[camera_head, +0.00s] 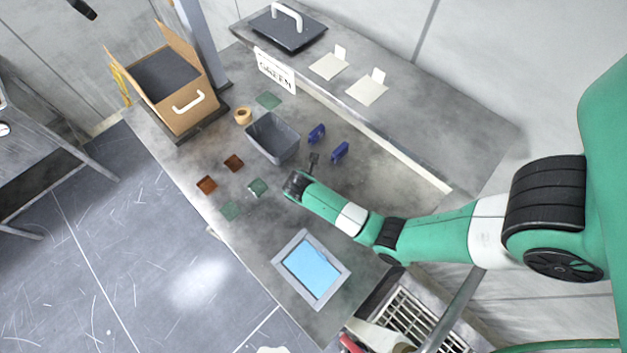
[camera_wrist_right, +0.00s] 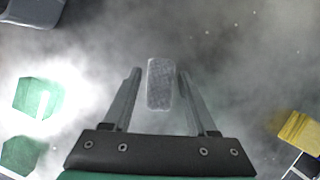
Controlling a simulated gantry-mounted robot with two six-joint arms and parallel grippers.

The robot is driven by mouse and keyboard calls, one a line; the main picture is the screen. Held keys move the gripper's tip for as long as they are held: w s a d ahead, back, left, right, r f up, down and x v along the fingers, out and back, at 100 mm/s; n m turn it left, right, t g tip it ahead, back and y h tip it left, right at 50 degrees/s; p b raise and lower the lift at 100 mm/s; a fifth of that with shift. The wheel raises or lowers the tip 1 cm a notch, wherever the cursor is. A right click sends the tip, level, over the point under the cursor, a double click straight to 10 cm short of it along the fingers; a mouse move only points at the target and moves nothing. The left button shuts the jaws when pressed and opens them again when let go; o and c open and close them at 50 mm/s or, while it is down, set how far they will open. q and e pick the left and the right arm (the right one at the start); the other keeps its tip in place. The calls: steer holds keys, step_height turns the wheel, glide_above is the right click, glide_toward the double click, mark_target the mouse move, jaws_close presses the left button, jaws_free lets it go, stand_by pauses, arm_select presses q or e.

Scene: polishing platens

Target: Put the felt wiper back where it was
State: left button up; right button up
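The felt wiper appears to be the small grey, rough-textured block (camera_wrist_right: 159,85) in the right wrist view. It lies between the two fingers of my right gripper (camera_wrist_right: 158,80), with a narrow gap visible on each side. The fingers are apart and do not visibly touch it. In the head view my right gripper (camera_head: 304,172) is low over the middle of the bench, right of the green squares. There I cannot tell the block from the dark fingers.
A grey bin (camera_head: 250,146) stands just beyond the gripper, with two blue items (camera_head: 340,151) to its right. Green squares (camera_head: 257,188) and brown squares (camera_head: 207,184) lie left. A blue-faced framed panel (camera_head: 335,286) lies nearer. A cardboard-coloured box (camera_head: 184,116) stands far left.

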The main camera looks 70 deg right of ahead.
steer(key=p+v, duration=0.4)
steer(key=v, duration=0.8)
steer(key=shift+r, duration=0.2)
